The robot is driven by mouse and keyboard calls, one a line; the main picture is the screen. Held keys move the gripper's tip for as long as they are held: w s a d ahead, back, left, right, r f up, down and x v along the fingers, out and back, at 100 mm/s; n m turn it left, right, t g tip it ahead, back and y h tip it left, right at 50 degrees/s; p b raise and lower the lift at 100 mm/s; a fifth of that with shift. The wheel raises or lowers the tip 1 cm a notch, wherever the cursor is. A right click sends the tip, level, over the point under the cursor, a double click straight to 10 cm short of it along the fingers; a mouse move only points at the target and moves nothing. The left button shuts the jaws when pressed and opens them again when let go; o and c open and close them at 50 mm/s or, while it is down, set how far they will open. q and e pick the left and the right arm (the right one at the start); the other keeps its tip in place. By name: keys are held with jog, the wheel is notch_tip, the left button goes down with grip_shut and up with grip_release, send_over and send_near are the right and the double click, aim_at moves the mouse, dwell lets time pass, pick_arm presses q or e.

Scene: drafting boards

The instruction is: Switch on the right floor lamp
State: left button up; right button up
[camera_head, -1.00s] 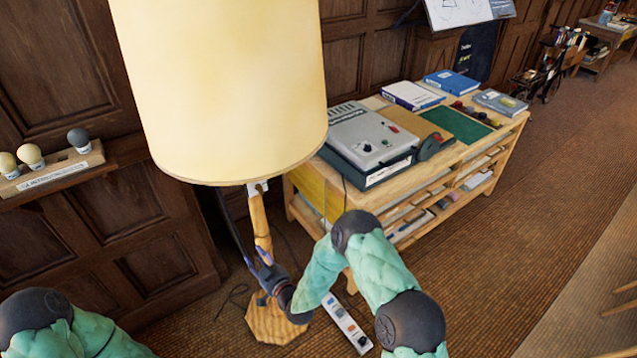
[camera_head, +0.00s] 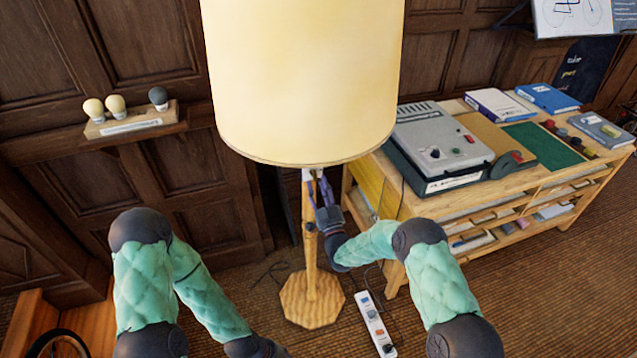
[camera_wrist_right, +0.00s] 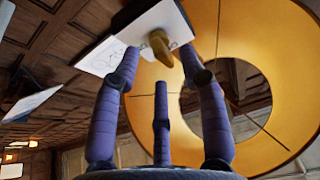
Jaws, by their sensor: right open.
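The floor lamp has a cream shade (camera_head: 305,85), a wooden pole (camera_head: 311,245) and an octagonal wooden base (camera_head: 312,300). My right gripper (camera_head: 322,185) is just under the shade, beside the upper pole, with its fingers pointing up. In the right wrist view, my right gripper (camera_wrist_right: 160,70) is open. A pale switch block with a brass knob (camera_wrist_right: 160,45) shows between and beyond its fingertips; contact cannot be told. The shade's inside (camera_wrist_right: 255,35) is amber there. Whether the lamp is lit is unclear. My left arm shows, but its gripper is out of frame.
A wooden cabinet (camera_head: 440,212) with a grey machine (camera_head: 435,140) and books stands to the right. A white power strip (camera_head: 375,325) and cables lie on the floor beside the lamp base. A wall shelf (camera_head: 130,120) holds several bulbs at left.

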aim_at(314, 174)
jog(key=shift+x, duration=1)
grip_shut()
jog(key=m+h+b, duration=0.1)
jog(key=m+b, duration=0.1)
jog(key=m+h+b, duration=0.1)
jog(key=m+b, duration=0.1)
jog(key=m, duration=0.1)
jog(key=shift+a+f+h, duration=0.15)
jog(key=shift+a+h, duration=0.05)
jog(key=shift+h, duration=0.2)
jog(key=m+h+b, duration=0.1)
jog(key=m, duration=0.2)
jog(key=m+h+b, duration=0.2)
jog(key=m, duration=0.1)
jog(key=shift+s+a+m, duration=0.1)
jog(key=shift+m, duration=0.2)
jog(key=m+g+h+b, duration=0.1)
jog(key=m, duration=0.2)
jog(key=m+g+b, duration=0.1)
jog(key=m+b, duration=0.1)
jog(key=m, duration=0.1)
jog(key=shift+a+h+b, duration=0.15)
jog(key=shift+h+b, duration=0.15)
jog(key=shift+h, duration=0.1)
jog(key=shift+r+m+g+h+b, duration=0.15)
jog(key=shift+m+g+b, duration=0.25)
jog(key=shift+m, duration=0.7)
jog(key=shift+r+m+g+h+b, duration=0.15)
jog(key=shift+m+g+b, duration=0.25)
jog(key=shift+m, duration=0.7)
